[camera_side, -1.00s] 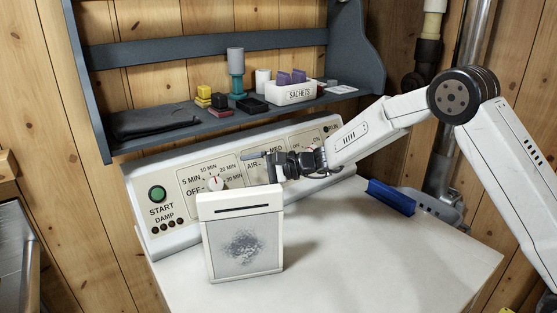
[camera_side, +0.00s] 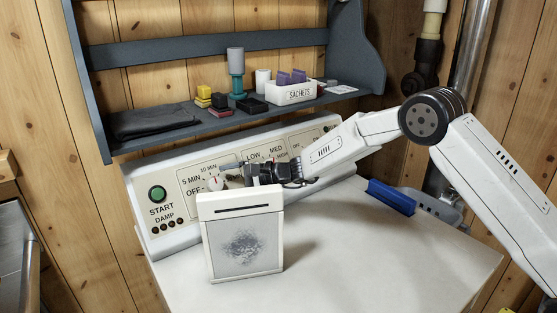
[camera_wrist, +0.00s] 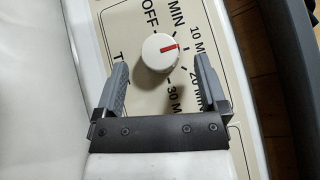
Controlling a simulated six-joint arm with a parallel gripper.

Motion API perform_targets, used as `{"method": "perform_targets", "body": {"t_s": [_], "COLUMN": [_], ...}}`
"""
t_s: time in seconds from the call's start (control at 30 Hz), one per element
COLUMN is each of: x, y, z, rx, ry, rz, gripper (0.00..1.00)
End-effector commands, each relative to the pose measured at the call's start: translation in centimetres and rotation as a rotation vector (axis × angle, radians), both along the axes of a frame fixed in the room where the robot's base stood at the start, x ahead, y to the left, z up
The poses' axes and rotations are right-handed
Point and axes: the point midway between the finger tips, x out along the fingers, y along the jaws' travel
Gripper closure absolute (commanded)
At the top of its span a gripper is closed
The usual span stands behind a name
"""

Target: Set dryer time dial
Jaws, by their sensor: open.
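The time dial (camera_wrist: 160,52), a round white knob with a red mark, sits on the cream control panel (camera_side: 183,178). In the wrist view its red mark points right, roughly toward the 10 MIN label. The dial also shows in the side view (camera_side: 214,184), close to the fingertips. My gripper (camera_wrist: 160,63) is open, with one grey finger on each side of the dial and a visible gap to both. In the side view my gripper (camera_side: 232,175) reaches in from the right, in front of the panel. I cannot tell how far the tips are from the panel face.
A white lint filter (camera_side: 242,240) with grey lint stands on the dryer top (camera_side: 370,260), just below my gripper. A green START button (camera_side: 157,193) is left of the dial. A grey shelf (camera_side: 160,144) with a sachet box and small items hangs above. A blue object (camera_side: 391,197) lies at right.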

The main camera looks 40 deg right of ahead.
Motion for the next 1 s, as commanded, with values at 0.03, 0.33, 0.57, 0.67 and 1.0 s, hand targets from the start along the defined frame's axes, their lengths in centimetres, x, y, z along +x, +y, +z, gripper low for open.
{"method": "perform_targets", "body": {"t_s": [0.03,0.33,0.57,0.67,1.0], "x": [0.3,1.3,1.4,1.4,1.4], "y": [0.4,1.6,1.7,1.7,1.7], "z": [-0.2,-0.5,-0.5,-0.5,-0.5], "rx": [0.001,0.000,0.001,0.001,0.001], "ry": [0.000,0.000,0.001,0.001,0.000], "rz": [0.001,0.000,0.000,0.000,-0.001], "gripper": [0.08,0.08,0.08,0.18,1.00]}}
